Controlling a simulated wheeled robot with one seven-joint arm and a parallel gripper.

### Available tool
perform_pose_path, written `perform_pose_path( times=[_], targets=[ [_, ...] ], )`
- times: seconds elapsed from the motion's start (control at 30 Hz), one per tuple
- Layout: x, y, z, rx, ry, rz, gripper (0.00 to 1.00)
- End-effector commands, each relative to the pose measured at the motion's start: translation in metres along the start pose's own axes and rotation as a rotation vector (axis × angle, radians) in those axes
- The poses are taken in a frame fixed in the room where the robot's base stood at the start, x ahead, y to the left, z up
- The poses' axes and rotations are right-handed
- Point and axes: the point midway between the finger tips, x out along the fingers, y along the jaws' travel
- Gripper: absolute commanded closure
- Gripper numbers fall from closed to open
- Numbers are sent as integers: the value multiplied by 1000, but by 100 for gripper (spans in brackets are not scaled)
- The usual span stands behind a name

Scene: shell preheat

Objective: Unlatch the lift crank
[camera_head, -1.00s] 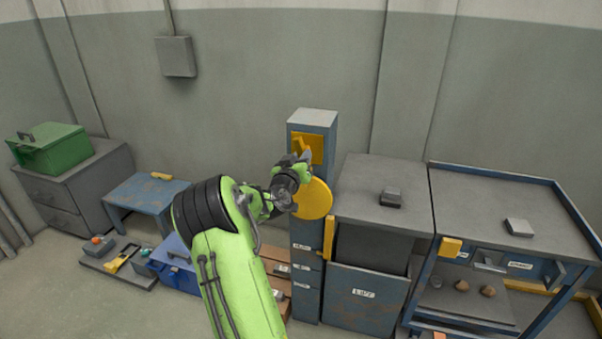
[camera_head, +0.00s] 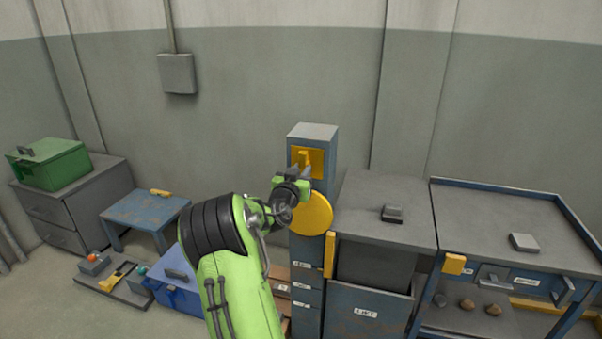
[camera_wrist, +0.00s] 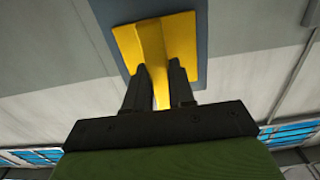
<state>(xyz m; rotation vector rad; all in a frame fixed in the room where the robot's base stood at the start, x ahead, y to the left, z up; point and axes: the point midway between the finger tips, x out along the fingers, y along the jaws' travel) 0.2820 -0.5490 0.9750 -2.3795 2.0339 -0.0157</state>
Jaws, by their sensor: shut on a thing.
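The lift column (camera_head: 313,133) is a blue-grey post in the middle of the head view. A yellow latch plate (camera_head: 316,159) with a raised yellow lever (camera_head: 303,159) sits near its top. The round yellow crank disc (camera_head: 312,214) is below the plate, partly hidden by my arm. My gripper (camera_head: 299,173) is at the lever. In the wrist view my gripper (camera_wrist: 159,80) has a dark finger on each side of the yellow lever (camera_wrist: 151,45) and is shut on it. The plate (camera_wrist: 180,42) lies behind the lever.
A lift cabinet (camera_head: 366,290) stands right of the column, and a blue workbench (camera_head: 470,212) is further right. A low blue table (camera_head: 143,212), a green box (camera_head: 50,163) and a blue box (camera_head: 176,282) are at left. The wall behind the column is bare.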

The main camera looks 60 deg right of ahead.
Motion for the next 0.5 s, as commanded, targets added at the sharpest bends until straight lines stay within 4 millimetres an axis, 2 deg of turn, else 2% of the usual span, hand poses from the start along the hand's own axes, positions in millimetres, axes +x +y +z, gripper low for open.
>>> perform_pose_path(
  times=[0.13, 0.17, 0.3, 0.33, 0.5],
  targets=[
    [0, 0, 2, 3, -5, -1, 100],
    [0, 0, 2, 3, -5, -1, 75],
    [0, 0, 2, 2, -4, -1, 53],
    [0, 0, 1, 2, -3, -1, 51],
    [0, 0, 1, 1, -2, -1, 51]
  ],
)
